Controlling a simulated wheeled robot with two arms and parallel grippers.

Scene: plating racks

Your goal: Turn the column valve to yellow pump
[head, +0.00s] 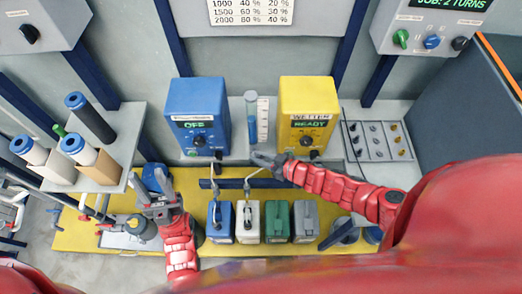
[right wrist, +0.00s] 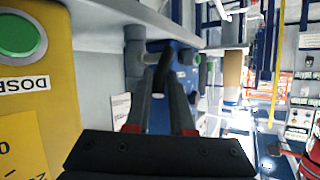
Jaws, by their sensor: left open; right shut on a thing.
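The blue pump (head: 198,112) stands at the back and its display reads OFF. The yellow pump (head: 307,110) stands to its right and its display reads READY; its side also shows in the right wrist view (right wrist: 35,85). My right gripper (head: 258,157) is between the two pumps, low at the shelf's front. In the right wrist view, my right gripper (right wrist: 163,88) is shut on the dark valve handle (right wrist: 163,62), beside a grey pipe (right wrist: 134,62). Which pump the valve points at cannot be told. My left gripper (head: 156,200) is open and empty at lower left.
Several canisters, including a green one (head: 277,220), stand below on the yellow platform (head: 75,235).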

